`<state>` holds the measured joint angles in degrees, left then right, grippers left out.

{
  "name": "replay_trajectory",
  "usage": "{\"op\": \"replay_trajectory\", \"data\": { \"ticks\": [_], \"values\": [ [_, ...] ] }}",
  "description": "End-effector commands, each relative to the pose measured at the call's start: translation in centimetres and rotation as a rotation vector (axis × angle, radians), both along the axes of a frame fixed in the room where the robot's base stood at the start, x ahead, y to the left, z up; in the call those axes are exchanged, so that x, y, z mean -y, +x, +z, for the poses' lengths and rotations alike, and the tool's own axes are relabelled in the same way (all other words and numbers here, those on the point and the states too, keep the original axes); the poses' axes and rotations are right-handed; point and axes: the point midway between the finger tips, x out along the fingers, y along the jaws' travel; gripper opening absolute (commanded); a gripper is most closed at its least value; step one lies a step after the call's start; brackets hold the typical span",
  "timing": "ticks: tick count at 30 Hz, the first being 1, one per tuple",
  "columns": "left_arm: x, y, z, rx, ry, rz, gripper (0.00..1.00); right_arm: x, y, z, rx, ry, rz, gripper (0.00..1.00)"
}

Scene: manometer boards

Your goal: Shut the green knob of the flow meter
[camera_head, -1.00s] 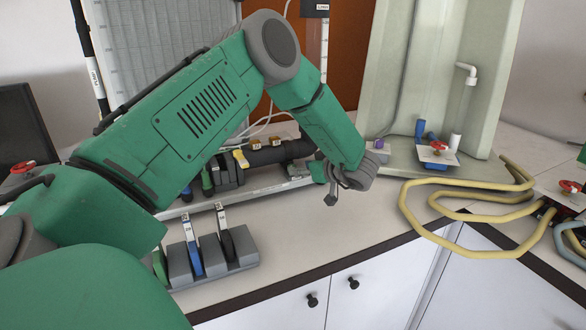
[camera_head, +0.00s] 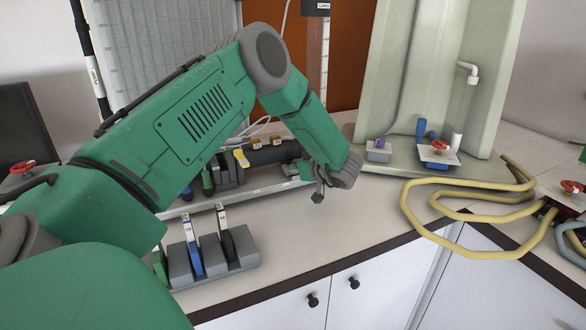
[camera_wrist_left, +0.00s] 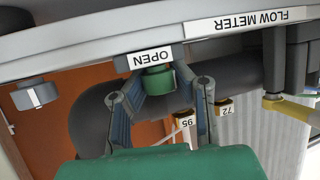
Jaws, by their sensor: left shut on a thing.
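The green knob (camera_wrist_left: 158,79) of the flow meter shows in the left wrist view, just below a white label reading OPEN (camera_wrist_left: 150,60). My left gripper (camera_wrist_left: 159,88) has its two grey fingers on either side of the knob and is shut on it. In the head view my left gripper (camera_head: 306,173) is at the right end of the flow meter's low board (camera_head: 268,176), and the wrist hides much of the contact. The FLOW METER label (camera_wrist_left: 250,21) appears upside down in the wrist view. My right gripper is not in view.
A dark pipe (camera_head: 275,154) runs along the board beside yellow-topped tags. A grey block with upright labelled levers (camera_head: 243,261) stands nearer the front edge. A purple knob (camera_head: 379,144), red valves and a yellow hose (camera_head: 470,247) lie to the right. The counter's front middle is clear.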

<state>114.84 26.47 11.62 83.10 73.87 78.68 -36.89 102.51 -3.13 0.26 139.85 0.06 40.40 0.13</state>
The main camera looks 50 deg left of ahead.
Motion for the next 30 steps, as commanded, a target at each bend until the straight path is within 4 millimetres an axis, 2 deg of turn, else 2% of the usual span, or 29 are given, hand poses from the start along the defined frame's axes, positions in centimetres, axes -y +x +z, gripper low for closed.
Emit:
{"op": "replay_trajectory", "data": {
  "ticks": [1,8,18,30],
  "values": [
    [0.7,0.3,0.1,0.002,-0.009,-0.014,0.00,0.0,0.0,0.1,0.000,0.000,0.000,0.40],
    [1.0,0.3,0.4,0.001,-0.010,-0.094,0.00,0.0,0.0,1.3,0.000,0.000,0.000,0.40],
    [1.3,0.1,0.5,0.001,-0.011,-0.325,0.00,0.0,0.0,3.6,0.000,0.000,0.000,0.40],
    [1.4,0.0,0.3,0.002,-0.010,-0.515,0.00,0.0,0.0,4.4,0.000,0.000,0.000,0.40]
  ]
}}
